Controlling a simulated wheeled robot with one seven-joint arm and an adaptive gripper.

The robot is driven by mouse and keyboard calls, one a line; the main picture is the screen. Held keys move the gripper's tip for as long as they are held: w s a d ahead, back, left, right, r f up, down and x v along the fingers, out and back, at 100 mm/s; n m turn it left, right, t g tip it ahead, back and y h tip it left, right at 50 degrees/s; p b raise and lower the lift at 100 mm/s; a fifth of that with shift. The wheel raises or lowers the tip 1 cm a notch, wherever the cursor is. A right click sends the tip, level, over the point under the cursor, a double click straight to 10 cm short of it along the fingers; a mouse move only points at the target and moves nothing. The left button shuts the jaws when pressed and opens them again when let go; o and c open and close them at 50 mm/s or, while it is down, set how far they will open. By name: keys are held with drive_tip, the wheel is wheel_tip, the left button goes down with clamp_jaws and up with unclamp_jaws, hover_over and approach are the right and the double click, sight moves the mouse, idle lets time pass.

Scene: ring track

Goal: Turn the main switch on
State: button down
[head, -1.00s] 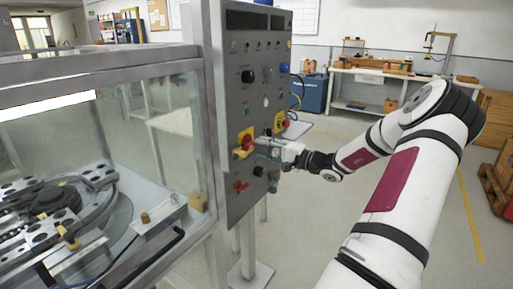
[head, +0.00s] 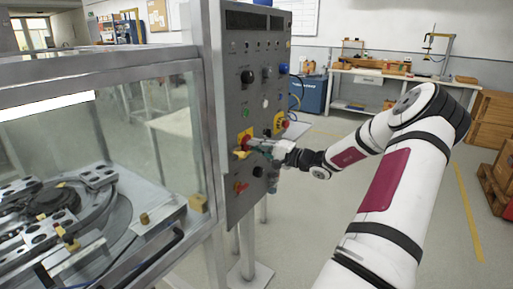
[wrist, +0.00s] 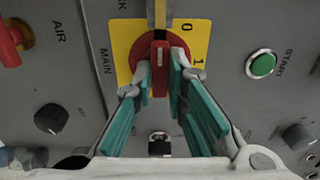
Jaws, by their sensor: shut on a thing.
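The main switch is a red rotary knob (wrist: 160,62) on a yellow plate (wrist: 124,35) marked 0 and 1, with MAIN printed beside it in the wrist view. In the head view the yellow plate (head: 246,133) is on the front of the grey panel, with the red knob partly behind my gripper (head: 256,146). In the wrist view my gripper (wrist: 166,76) has its teal fingers on both sides of the knob and is shut on it. The knob's front end shows between the fingertips.
A green START button (wrist: 262,65) and a red AIR knob (wrist: 10,45) flank the switch in the wrist view. A black knob (wrist: 51,118) is near the left finger. A glass-walled machine (head: 100,130) stands left of the panel; open floor lies to the right.

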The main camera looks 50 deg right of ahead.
drive_tip(key=shift+m+p, duration=5)
drive_tip(key=shift+m, duration=3.9)
drive_tip(key=c, duration=1.6)
unclamp_jaws()
drive_tip(key=shift+s, duration=0.15)
